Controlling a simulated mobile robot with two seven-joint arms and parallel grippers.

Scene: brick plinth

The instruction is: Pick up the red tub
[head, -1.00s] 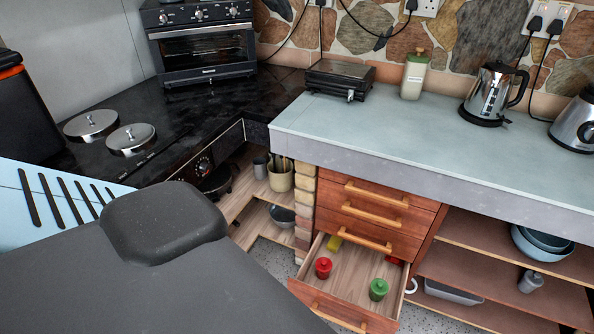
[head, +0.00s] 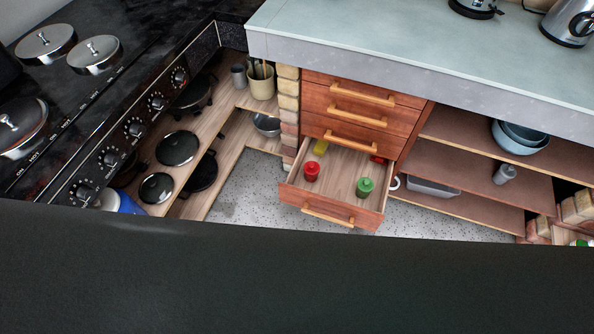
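The red tub (head: 311,172) stands upright in the left part of the open bottom drawer (head: 329,216), in the head view. A green tub (head: 364,187) stands to its right in the same drawer. A yellow item (head: 320,147) and a partly hidden red item (head: 378,159) lie at the drawer's back. Neither gripper shows in the view. A large dark surface fills the bottom of the picture and hides what is below it.
The counter (head: 400,62) overhangs the drawers. Open shelves (head: 470,187) with bowls (head: 518,137) stand to the right. The stove (head: 110,130) and low shelves with pans (head: 177,148) are on the left. Speckled floor (head: 250,190) is clear left of the drawer.

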